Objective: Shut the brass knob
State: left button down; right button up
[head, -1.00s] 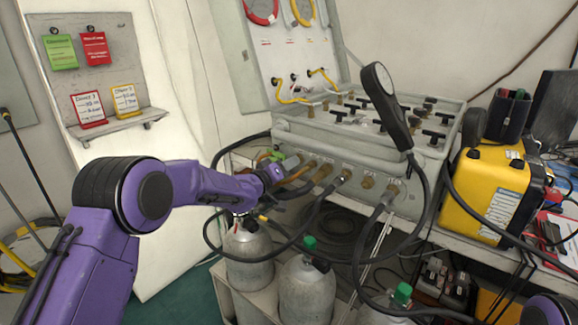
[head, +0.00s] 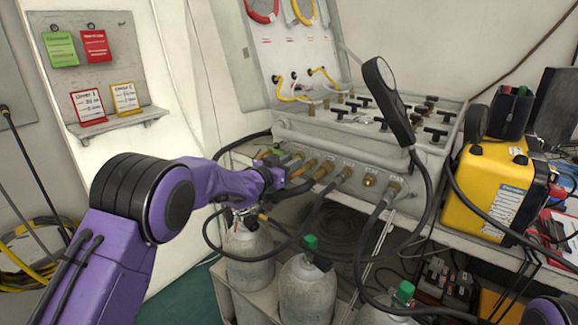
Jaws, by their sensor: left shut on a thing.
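The grey air panel case (head: 362,152) stands on a bench, with a row of brass fittings along its front face. My left gripper (head: 284,176) is at the left end of that row, seen from behind and side-on. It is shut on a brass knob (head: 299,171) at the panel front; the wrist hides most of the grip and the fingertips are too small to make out. A bare brass fitting (head: 369,180) sits further right, between two hoses. My right gripper is out of view; only a bit of that purple arm shows at the bottom right.
Black hoses hang from the panel front and loop below the left gripper. Grey cylinders (head: 305,290) stand under the bench. A round black gauge (head: 388,100) rises before the panel's right part. A yellow case (head: 488,190) is at right.

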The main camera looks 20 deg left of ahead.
pick_arm(q)
jog(key=m+b, duration=0.2)
jog(key=m, duration=0.2)
jog(key=shift+f+m, duration=0.1)
jog(key=shift+m, duration=0.2)
dwell(0.3)
jog(key=c, duration=1.2)
grip_release()
jog(key=b+v, duration=0.1)
jog(key=v, duration=0.9)
jog(key=shift+s, duration=0.3)
